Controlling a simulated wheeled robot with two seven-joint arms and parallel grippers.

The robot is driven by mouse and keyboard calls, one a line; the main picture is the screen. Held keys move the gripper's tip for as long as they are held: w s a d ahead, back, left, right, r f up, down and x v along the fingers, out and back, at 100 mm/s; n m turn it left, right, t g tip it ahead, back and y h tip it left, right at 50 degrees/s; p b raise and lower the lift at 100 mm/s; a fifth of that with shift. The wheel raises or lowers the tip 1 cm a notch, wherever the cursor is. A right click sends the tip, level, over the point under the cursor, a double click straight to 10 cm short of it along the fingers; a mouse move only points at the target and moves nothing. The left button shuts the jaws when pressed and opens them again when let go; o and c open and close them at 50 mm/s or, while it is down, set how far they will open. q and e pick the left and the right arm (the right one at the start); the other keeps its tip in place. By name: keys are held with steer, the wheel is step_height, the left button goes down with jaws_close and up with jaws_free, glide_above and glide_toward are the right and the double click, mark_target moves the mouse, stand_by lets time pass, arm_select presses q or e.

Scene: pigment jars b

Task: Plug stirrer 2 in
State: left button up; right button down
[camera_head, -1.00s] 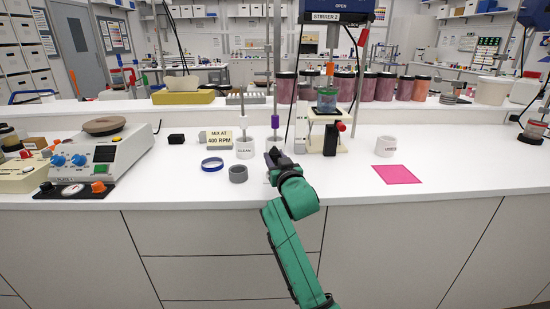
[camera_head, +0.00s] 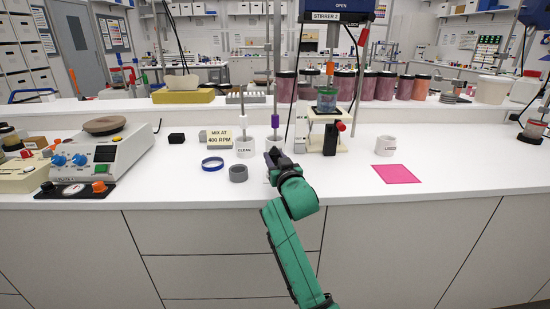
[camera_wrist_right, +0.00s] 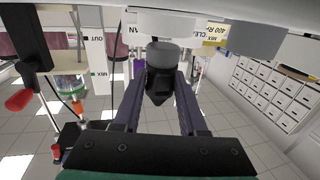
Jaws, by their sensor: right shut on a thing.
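Stirrer 2 (camera_head: 336,17), a blue unit with a white name label, is at the top of the head view, on a stand above a cup of pigment. My right gripper (camera_head: 274,158) is low over the bench front, left of the stand. In the right wrist view my right gripper (camera_wrist_right: 160,88) is closed around a small dark piece (camera_wrist_right: 158,88). A grey round part (camera_wrist_right: 164,53) is just beyond it, below a white one. I cannot tell whether the dark piece is a plug. No socket is clearly recognisable. My left gripper is out of view.
Close by are a white CLEAN cup (camera_head: 245,148), a grey ring (camera_head: 238,174) and a blue-rimmed ring (camera_head: 212,164). A hotplate unit (camera_head: 95,158) stands left. A USED cup (camera_head: 385,146) and pink mat (camera_head: 396,174) are right. The bench's front edge is near.

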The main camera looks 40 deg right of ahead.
steer(key=shift+f+b, duration=0.9)
steer(key=shift+f, duration=0.4)
steer(key=shift+c, duration=1.9)
jaws_free()
steer(key=shift+s, duration=0.15)
steer(key=b+v, duration=0.1)
steer(key=v, duration=1.3)
steer(key=shift+s+a+f, duration=0.1)
steer(key=shift+s, duration=0.05)
